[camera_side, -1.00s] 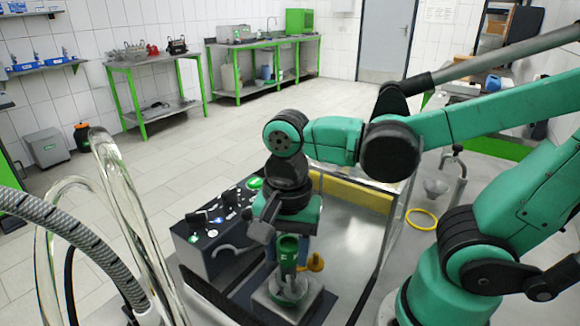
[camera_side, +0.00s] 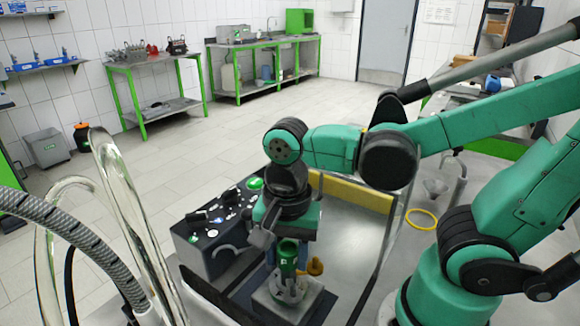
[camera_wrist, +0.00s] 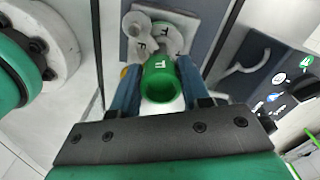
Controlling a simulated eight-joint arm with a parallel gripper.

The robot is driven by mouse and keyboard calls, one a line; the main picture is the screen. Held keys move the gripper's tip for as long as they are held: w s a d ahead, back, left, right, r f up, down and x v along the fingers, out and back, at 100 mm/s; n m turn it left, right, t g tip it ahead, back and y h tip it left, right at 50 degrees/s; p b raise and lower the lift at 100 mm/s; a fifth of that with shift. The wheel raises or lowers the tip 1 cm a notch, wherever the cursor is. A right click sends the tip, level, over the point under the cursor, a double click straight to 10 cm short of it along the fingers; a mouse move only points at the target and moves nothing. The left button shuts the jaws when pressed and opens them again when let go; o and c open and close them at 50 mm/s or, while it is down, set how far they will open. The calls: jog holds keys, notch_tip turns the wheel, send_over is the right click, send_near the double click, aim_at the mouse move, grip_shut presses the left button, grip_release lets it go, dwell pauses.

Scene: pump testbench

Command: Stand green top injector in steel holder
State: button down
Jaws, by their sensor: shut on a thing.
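The green top injector (camera_side: 288,252) is upright under my gripper (camera_side: 288,238) in the side view. The steel holder (camera_side: 285,295) is a grey block with upright metal parts, directly below the injector. In the wrist view pale round parts of the holder (camera_wrist: 143,38), marked with letters, show behind the injector. I cannot tell whether the injector's lower end is inside the holder or just above it.
A yellow part (camera_side: 315,266) stands close to the right of the injector. A dark control box (camera_side: 212,235) with knobs is to the left. A yellow ring (camera_side: 421,219) lies on the bench to the right. Clear hoses (camera_side: 125,200) rise in the left foreground.

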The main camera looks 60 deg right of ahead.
jog(key=shift+c, duration=1.7)
grip_release()
jog(key=shift+r, duration=0.15)
jog(key=shift+r, duration=3.4)
jog(key=shift+w+d+f+n, duration=0.15)
jog(key=shift+w+f+n, duration=0.05)
jog(key=shift+n, duration=0.1)
jog(key=w+d+f+n+t, duration=0.1)
jog(key=n+t, duration=0.1)
jog(key=n, duration=0.2)
jog(key=w+d+f+n+t, duration=0.1)
jog(key=w+d+n+t, duration=0.1)
jog(key=n, duration=0.2)
jog(key=w+d+f+n+t, duration=0.1)
jog(key=w+d+n+t, duration=0.1)
jog(key=n+t, duration=0.1)
jog(key=shift+w+n, duration=0.2)
jog(key=shift+n, duration=0.7)
